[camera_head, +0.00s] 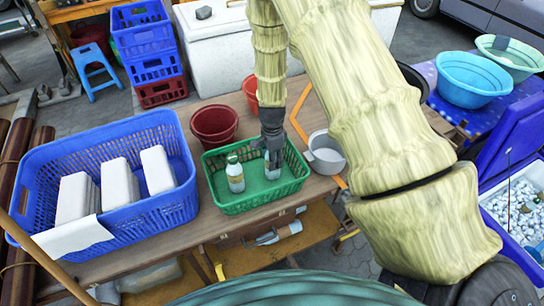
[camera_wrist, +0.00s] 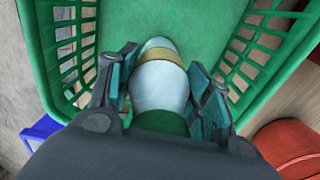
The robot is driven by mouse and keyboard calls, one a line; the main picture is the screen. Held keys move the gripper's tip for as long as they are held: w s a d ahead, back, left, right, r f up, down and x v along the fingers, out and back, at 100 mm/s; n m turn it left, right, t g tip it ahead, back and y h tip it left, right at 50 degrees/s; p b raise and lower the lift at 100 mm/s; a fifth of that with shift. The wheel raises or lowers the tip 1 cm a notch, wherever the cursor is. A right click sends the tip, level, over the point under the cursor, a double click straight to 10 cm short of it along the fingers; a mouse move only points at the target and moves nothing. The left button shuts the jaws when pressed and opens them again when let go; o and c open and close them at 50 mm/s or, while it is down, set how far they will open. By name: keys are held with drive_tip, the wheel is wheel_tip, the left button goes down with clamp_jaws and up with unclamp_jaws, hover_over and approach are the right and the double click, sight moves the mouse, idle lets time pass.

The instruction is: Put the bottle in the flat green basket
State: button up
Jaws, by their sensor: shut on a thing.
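The flat green basket (camera_head: 247,204) stands on the table, and its green floor and slotted walls show in the wrist view (camera_wrist: 75,15). My gripper (camera_head: 272,148) points down inside the basket's outline. In the wrist view my gripper (camera_wrist: 162,65) is shut around a pale bottle (camera_wrist: 158,85) with a gold band and a green cap. The held bottle also shows partly below the fingers in the head view (camera_head: 272,170). Whether its base touches the basket floor, I cannot tell. Another white bottle (camera_head: 235,176) with a pale green cap stands upright in the basket, left of my gripper.
A large blue basket (camera_head: 150,218) with white blocks stands to the left. A dark red bucket (camera_head: 214,124) is behind the green basket, and a grey pot (camera_head: 325,155) is close on its right. The table's front edge is just before the basket.

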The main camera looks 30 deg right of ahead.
drive_tip(key=o, duration=1.3)
drive_tip(key=shift+f, duration=0.1)
drive_tip(key=shift+r+b, duration=2)
drive_tip(key=shift+r, duration=4.2)
